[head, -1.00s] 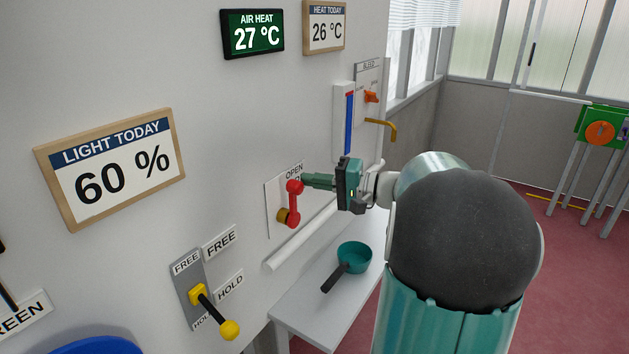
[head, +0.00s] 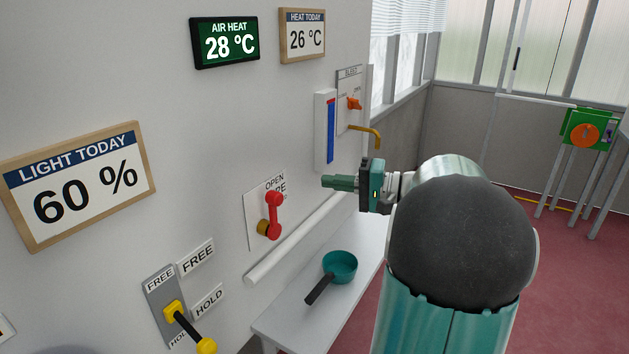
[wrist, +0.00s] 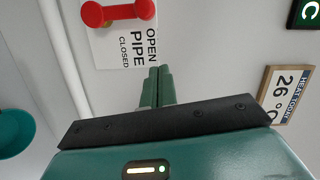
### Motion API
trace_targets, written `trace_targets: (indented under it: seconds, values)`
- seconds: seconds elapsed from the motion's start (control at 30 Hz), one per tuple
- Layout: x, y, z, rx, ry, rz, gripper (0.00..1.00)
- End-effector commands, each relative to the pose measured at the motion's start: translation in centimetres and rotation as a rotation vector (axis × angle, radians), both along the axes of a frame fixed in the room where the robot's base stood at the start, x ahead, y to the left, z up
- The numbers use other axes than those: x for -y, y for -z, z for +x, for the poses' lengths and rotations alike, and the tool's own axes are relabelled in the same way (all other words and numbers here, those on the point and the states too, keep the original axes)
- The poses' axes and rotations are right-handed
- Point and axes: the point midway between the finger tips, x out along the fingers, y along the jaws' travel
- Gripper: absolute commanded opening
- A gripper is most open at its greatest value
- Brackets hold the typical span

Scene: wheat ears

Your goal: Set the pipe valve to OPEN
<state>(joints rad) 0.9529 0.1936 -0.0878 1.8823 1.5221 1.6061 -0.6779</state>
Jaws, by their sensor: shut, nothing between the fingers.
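The pipe valve has a red handle (head: 274,211) on a brass-coloured hub, on a white wall plate (head: 252,222) lettered OPEN at its top. The handle points up, its upper end just below the word OPEN. In the wrist view the red handle (wrist: 118,13) shows at the top edge, partly cut off, beside the words OPEN, PIPE and CLOSED. My gripper (head: 325,182) is to the right of the handle, apart from it, with its green fingers together and empty. The fingertips also show in the wrist view (wrist: 158,72), below the plate in the picture.
A white pipe (head: 300,238) runs along the wall below the valve. A teal pan (head: 340,266) sits on a white table (head: 290,325). A yellow-knobbed FREE/HOLD lever (head: 190,328) is at lower left. An orange-handled valve (head: 354,104) and a blue gauge (head: 331,130) are farther along the wall.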

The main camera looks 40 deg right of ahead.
Motion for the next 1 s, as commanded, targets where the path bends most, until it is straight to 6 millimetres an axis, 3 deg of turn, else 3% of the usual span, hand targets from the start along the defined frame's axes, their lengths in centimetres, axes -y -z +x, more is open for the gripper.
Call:
trace_targets:
  seconds: [0.23, 0.83, 0.93, 1.0]
  values:
    - [1.6, -0.2, -2.5, 0.000, 0.000, 0.000, 0.00]
    - [1.8, -0.2, -2.7, 0.000, -0.001, -0.001, 0.00]
    - [0.9, -0.2, -2.4, -0.018, -0.017, -0.007, 0.00]
    - [-1.1, 0.0, -2.0, -0.059, -0.050, -0.024, 0.00]
